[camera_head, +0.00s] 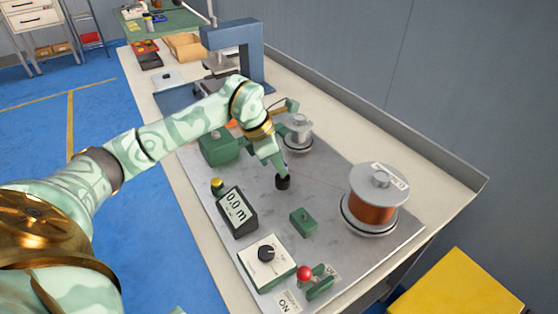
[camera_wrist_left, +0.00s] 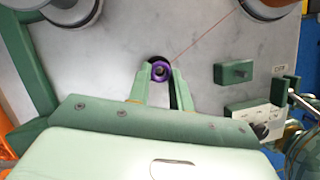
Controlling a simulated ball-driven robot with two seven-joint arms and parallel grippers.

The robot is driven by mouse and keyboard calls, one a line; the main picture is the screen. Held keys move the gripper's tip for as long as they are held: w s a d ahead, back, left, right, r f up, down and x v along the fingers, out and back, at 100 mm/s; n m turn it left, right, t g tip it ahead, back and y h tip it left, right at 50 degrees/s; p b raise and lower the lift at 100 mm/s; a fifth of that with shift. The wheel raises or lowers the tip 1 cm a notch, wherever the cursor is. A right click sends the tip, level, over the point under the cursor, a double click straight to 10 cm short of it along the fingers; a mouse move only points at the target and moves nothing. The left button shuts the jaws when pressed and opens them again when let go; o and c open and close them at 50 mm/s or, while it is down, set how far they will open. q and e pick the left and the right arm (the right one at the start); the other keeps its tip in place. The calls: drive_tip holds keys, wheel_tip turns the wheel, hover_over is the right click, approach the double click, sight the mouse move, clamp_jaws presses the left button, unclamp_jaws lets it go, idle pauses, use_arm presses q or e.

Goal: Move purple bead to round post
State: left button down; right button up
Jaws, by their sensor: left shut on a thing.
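The purple bead (camera_wrist_left: 161,71) shows in the left wrist view as a ring with a grey centre, held between the fingertips of my left gripper (camera_wrist_left: 160,75). In the head view my left gripper (camera_head: 281,172) points down over the middle of the metal plate, and no purple shows there. A short black round piece (camera_head: 283,183) stands right at its fingertips; I cannot tell whether this is the round post. In the wrist view a dark edge lies just behind the bead; whether the bead is around a post or above it is unclear. My right gripper is not in view.
A copper wire spool (camera_head: 371,203) stands on the plate (camera_head: 335,180) to the right, with a smaller spool (camera_head: 298,134) at the back. A green block (camera_head: 303,222), a length display (camera_head: 237,211), a knob box (camera_head: 266,262) and a red-balled lever (camera_head: 304,273) are nearer. A thin reddish wire crosses the plate.

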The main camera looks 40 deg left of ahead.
use_arm(q)
drive_tip(key=shift+f, duration=0.1)
drive_tip(key=shift+f+b, duration=0.5)
drive_tip(key=shift+f, duration=0.5)
drive_tip(key=c, duration=1.2)
unclamp_jaws()
drive_tip(key=shift+r, duration=0.15)
drive_tip(key=p+v, duration=0.4)
drive_tip(key=v, duration=1.2)
drive_tip(key=shift+a+p, duration=0.15)
drive_tip(key=shift+p, duration=0.2)
